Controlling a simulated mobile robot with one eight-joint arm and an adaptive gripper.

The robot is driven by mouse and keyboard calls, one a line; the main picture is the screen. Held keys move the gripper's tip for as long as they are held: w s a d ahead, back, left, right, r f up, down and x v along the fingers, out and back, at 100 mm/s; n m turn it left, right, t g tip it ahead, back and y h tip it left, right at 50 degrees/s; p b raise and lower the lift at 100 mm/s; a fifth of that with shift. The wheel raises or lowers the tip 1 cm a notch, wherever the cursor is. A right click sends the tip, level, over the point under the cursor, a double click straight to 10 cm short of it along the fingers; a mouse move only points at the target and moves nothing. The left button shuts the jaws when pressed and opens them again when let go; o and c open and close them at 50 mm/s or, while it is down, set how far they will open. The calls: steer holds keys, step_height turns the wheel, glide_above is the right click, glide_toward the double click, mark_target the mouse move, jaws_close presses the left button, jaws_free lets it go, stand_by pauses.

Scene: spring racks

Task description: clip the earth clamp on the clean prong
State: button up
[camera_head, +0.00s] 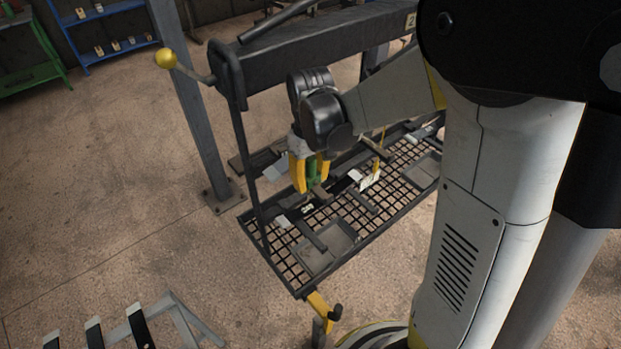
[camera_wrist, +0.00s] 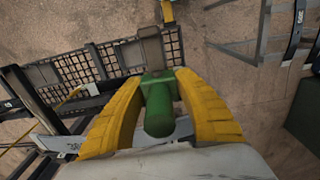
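My gripper (camera_head: 313,188) has two yellow fingers and hangs over the near-left part of a black mesh rack. The fingers also show in the wrist view (camera_wrist: 159,80), closed against both sides of a green cylindrical handle. I take this as the earth clamp (camera_wrist: 158,105); a grey-brown block-like part (camera_wrist: 151,50) extends beyond the handle. The green part also shows between the fingers in the head view (camera_head: 313,169). Several pale flat pieces lie around the rack, one a grey piece (camera_head: 276,171) left of my gripper. I cannot tell which is the clean prong.
The mesh rack (camera_head: 268,242) hangs below a dark beam (camera_head: 320,48), with dark plates set in it. A white tag (camera_head: 370,181) stands on it. A lever with a yellow ball (camera_head: 166,58) juts out left. Open floor (camera_head: 100,190) lies left of the rack.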

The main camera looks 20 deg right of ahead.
steer(key=shift+o, duration=1.4)
step_height(320, 180, up, 12)
steer(key=shift+s+r, duration=0.25)
steer(key=shift+s, duration=0.05)
steer(key=s+m+t, duration=0.3)
steer(key=s+t, duration=0.4)
steer(key=s, duration=0.5)
step_height(320, 180, down, 21)
steer(key=b, duration=2)
steer(key=shift+r+m+b, duration=0.2)
steer(key=shift+m+b, duration=0.1)
steer(key=shift+s, duration=0.1)
